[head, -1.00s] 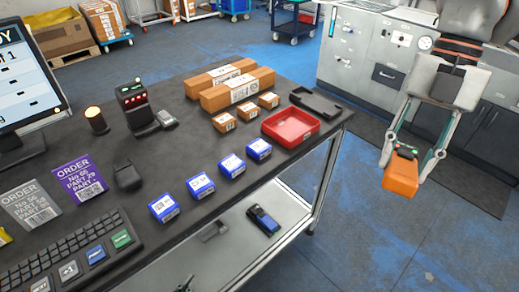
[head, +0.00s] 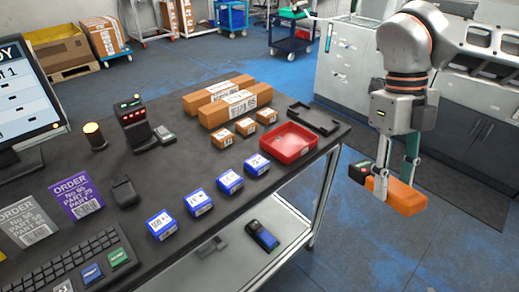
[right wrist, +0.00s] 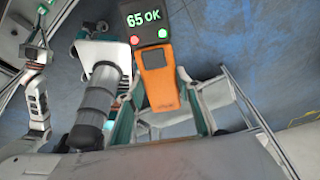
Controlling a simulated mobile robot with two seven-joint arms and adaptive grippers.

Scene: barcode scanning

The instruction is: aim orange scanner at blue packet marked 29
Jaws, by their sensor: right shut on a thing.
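My right gripper (head: 394,178) is shut on the orange scanner (head: 406,197), holding it in the air to the right of the table, over the floor. In the right wrist view the scanner (right wrist: 159,78) sits between the fingers; its dark screen (right wrist: 146,18) reads "65 OK" in green above a red and a green light. Four-sided blue packets stand in a slanting row along the table's front: a nearest one (head: 162,225), then others (head: 201,203), (head: 230,182) and (head: 257,165). Their white labels are too small to read, so I cannot tell which is marked 29. My left gripper is out of the head view.
A red tray (head: 289,153) and a black tray (head: 313,117) lie at the table's right end. Small brown boxes (head: 246,127) and long cartons (head: 240,107) stand behind. A purple order card (head: 76,196) and keyboard (head: 69,264) are at left. The scanner has open floor around it.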

